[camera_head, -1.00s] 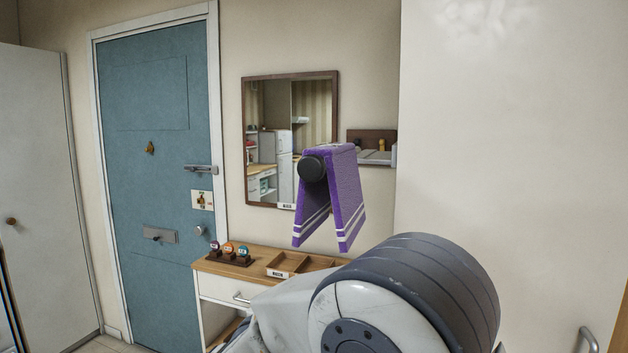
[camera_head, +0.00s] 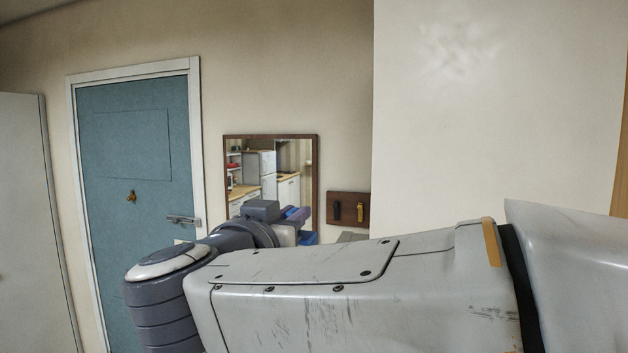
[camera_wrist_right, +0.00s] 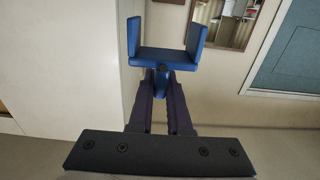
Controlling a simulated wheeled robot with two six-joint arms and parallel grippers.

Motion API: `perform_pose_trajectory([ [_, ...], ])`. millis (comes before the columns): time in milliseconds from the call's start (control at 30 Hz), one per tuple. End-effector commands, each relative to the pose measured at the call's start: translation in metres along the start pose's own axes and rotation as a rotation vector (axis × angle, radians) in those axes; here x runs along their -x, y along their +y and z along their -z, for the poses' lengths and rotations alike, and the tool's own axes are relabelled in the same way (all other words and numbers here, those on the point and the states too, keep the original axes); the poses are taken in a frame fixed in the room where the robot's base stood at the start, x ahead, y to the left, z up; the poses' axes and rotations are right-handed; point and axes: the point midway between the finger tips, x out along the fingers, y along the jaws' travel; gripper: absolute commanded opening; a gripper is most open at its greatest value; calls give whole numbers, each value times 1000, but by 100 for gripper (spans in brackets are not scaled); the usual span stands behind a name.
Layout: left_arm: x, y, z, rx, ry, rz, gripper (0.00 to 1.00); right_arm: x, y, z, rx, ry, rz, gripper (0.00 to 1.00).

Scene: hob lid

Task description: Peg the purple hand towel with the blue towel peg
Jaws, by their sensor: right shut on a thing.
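My right gripper (camera_wrist_right: 162,78) is shut on the blue towel peg (camera_wrist_right: 168,57), whose open U-shaped end points away from the gripper in the right wrist view. In the head view, my right gripper (camera_head: 297,213) shows small beyond my arm, in front of the mirror, with a bit of blue beside it. I cannot make out the purple hand towel in either view now; my right arm covers much of the lower head view. My left gripper is not in view.
A framed mirror (camera_head: 240,150) hangs on the wall beside the blue door (camera_head: 125,200). A small wooden board with hooks (camera_head: 349,198) is to the mirror's right. A pale wall face (camera_head: 500,130) stands at the right.

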Motion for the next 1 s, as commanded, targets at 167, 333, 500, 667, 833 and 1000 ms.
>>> perform_pose_trajectory([
  [167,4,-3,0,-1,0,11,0,4,2,4,1,0,3,0],
  [333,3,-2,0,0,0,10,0,4,2,4,0,0,2,0],
  [500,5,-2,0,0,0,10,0,4,2,5,1,1,2,0],
  [667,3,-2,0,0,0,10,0,4,2,0,2,2,2,0],
  [833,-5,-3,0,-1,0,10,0,4,2,-12,1,2,2,0],
  [1000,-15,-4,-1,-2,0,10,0,4,2,-25,1,2,2,0],
])
